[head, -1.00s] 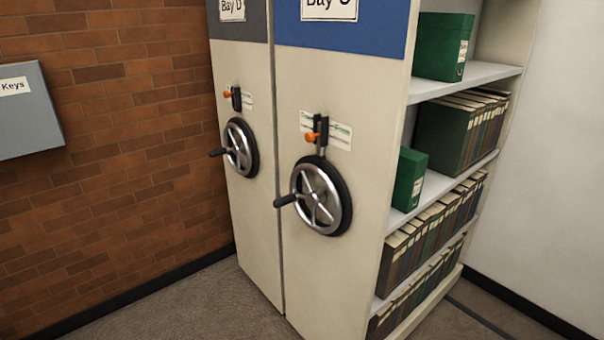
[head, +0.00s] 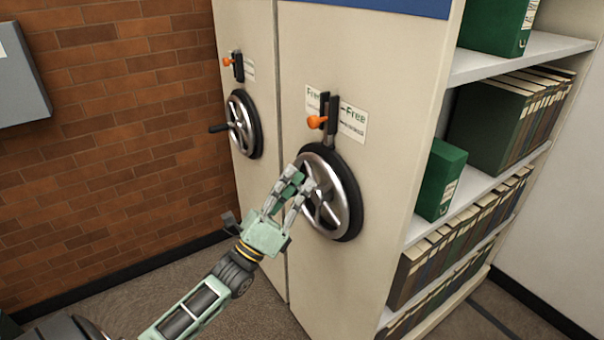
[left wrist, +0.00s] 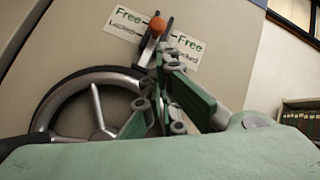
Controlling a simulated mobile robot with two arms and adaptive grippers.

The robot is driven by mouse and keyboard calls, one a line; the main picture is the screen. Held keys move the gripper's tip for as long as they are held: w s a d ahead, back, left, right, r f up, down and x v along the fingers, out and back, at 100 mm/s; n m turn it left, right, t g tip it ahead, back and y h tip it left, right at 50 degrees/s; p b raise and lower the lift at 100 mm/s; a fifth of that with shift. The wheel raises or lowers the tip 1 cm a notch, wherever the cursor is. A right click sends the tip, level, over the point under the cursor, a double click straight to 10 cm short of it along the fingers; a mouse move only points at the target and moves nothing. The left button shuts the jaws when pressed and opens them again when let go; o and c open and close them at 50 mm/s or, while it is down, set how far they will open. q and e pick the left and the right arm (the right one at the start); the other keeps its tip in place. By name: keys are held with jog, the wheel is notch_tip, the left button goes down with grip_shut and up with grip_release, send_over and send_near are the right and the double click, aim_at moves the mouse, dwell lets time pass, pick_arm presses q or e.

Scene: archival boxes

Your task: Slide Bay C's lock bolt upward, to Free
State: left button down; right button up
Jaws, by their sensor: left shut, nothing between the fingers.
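Bay C's lock bolt is a dark upright slide with an orange knob (head: 317,122), set on the cream end panel (head: 390,80) above the handwheel. A white label (head: 353,120) behind it reads "Free" above a smaller line. The knob also shows in the left wrist view (left wrist: 158,24), beyond my fingers. My left gripper (head: 297,184) is shut and empty, in front of the left part of the handwheel (head: 345,190), below and left of the knob and apart from it. The fingers hide part of the wheel. My right gripper is not in view.
Another bay at left has its own orange-knobbed bolt (head: 227,62) and handwheel (head: 243,125). Open shelves with green boxes (head: 440,180) and binders are at right. A grey box (head: 20,80) hangs on the brick wall. The floor at left looks clear.

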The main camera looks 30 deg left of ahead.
aim_at(314, 155)
pick_arm(q)
jog(key=p+x, duration=0.1)
jog(key=x, duration=0.7)
jog(key=shift+w+p, duration=0.3)
jog(key=shift+p, duration=0.1)
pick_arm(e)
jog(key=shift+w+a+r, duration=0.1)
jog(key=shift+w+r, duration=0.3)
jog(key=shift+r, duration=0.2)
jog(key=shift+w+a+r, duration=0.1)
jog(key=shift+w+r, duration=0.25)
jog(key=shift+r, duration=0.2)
pick_arm(q)
notch_tip(314, 155, up, 4)
jog(key=p, duration=0.2)
jog(key=shift+p, duration=0.4)
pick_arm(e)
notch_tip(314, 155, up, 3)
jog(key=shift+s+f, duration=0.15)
pick_arm(q)
jog(key=shift+a+f, duration=0.1)
jog(key=shift+f, duration=0.05)
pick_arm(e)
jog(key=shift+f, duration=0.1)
